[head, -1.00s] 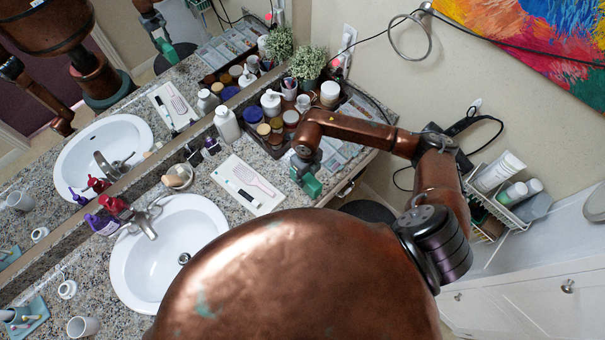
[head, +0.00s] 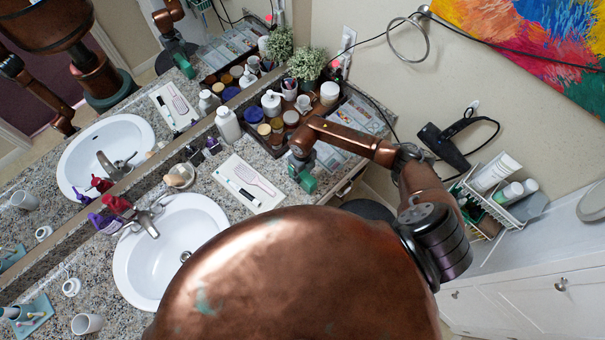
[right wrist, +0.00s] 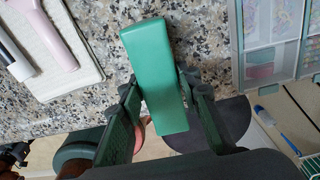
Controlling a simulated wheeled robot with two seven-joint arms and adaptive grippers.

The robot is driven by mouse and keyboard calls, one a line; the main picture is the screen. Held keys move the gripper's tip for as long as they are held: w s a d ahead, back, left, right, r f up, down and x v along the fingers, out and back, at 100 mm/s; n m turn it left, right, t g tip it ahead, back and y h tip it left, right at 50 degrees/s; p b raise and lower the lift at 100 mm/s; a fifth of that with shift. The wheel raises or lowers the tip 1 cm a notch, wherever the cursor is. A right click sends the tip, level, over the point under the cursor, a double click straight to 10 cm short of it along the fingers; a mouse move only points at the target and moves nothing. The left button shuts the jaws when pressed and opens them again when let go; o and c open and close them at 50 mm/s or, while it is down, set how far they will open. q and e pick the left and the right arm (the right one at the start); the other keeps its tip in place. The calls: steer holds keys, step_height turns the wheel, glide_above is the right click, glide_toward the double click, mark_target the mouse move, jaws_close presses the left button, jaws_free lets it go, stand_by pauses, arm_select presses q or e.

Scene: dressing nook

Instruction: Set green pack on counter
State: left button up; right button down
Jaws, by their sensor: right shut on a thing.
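The green pack (right wrist: 155,72) is a plain green box in the right wrist view. My right gripper (right wrist: 158,112) is shut on its lower part, with a finger on each side. The pack's far end shows over the speckled granite counter (right wrist: 105,32), near its front edge. I cannot tell whether the pack touches the counter. In the head view the right gripper (head: 303,176) is at the counter's front edge, right of a white towel, and the green pack there is hard to tell from the gripper. My left gripper is not in view.
A white towel (head: 233,186) with a pink brush lies left of the gripper. A tray of jars and bottles (head: 278,141) and a clear organizer (head: 360,118) stand behind. The sink (head: 165,245) is at left. A hair dryer (head: 443,146) hangs on the wall.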

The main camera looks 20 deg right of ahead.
steer(key=shift+f, duration=0.2)
steer(key=c, duration=1.4)
jaws_free()
steer(key=shift+r, duration=0.55)
step_height(320, 180, up, 11)
steer(key=b, duration=0.2)
steer(key=shift+r, duration=0.15)
